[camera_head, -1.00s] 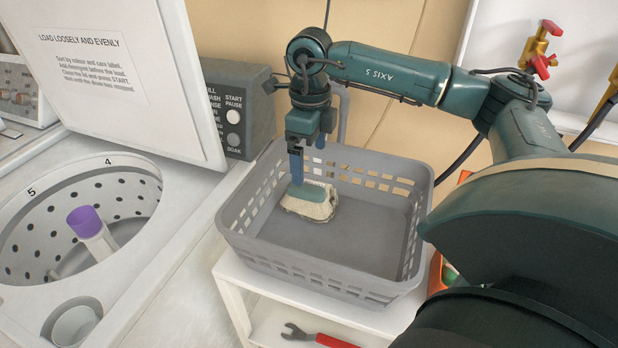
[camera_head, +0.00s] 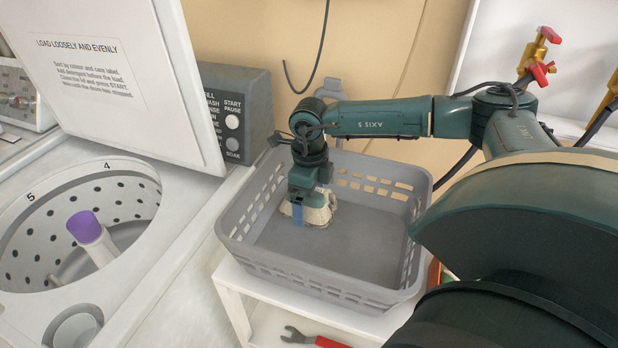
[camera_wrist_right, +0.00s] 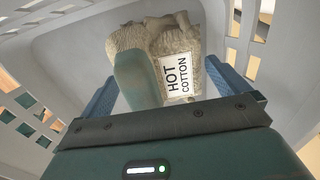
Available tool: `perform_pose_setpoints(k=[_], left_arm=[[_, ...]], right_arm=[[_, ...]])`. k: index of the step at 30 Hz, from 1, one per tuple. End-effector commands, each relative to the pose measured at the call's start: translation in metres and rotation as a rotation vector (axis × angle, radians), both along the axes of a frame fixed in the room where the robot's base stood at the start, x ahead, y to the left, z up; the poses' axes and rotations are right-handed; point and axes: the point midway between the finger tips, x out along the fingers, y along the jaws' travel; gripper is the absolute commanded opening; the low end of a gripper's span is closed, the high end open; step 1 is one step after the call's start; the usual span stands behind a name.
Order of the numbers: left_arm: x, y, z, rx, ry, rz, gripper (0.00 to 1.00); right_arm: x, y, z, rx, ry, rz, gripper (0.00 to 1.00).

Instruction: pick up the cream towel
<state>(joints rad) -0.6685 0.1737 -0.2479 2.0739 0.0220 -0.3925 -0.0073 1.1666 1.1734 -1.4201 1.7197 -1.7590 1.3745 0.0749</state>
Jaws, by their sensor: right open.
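The cream towel (camera_head: 320,214) lies bunched in the grey basket, near its back left. The right wrist view shows the towel (camera_wrist_right: 188,38) with a teal patch (camera_wrist_right: 137,78) and a white label reading "HOT COTTON". My right gripper (camera_head: 308,212) is open and low over the towel, hiding part of it in the head view. In the right wrist view its blue fingers stand apart, with the towel ahead and between their lines. I cannot tell whether they touch it. My left gripper is not in view.
The grey basket (camera_head: 345,292) has slotted walls around the right gripper and stands on a white shelf unit (camera_head: 232,292). Its front and right floor are clear. An open washer drum (camera_head: 128,195) is at the left. A red-handled wrench (camera_head: 300,337) lies below.

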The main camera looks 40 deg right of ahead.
Motion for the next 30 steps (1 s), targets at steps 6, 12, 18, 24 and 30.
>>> perform_pose_setpoints(k=[6,12,18,24,30], left_arm=[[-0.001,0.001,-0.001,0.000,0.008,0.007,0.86],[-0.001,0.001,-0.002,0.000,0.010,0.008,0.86],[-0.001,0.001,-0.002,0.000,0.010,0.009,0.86],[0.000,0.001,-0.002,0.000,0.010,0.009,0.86],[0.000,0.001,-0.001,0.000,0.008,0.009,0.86]], right_arm=[[0.000,0.000,-0.020,0.000,0.001,-0.001,1.00],[0.000,-0.001,-0.021,0.000,0.001,-0.002,1.00],[0.000,-0.001,-0.020,0.000,0.001,-0.002,0.83],[0.000,0.000,-0.020,0.000,0.000,-0.001,0.67],[0.000,0.000,-0.019,0.001,-0.002,-0.001,0.55]])
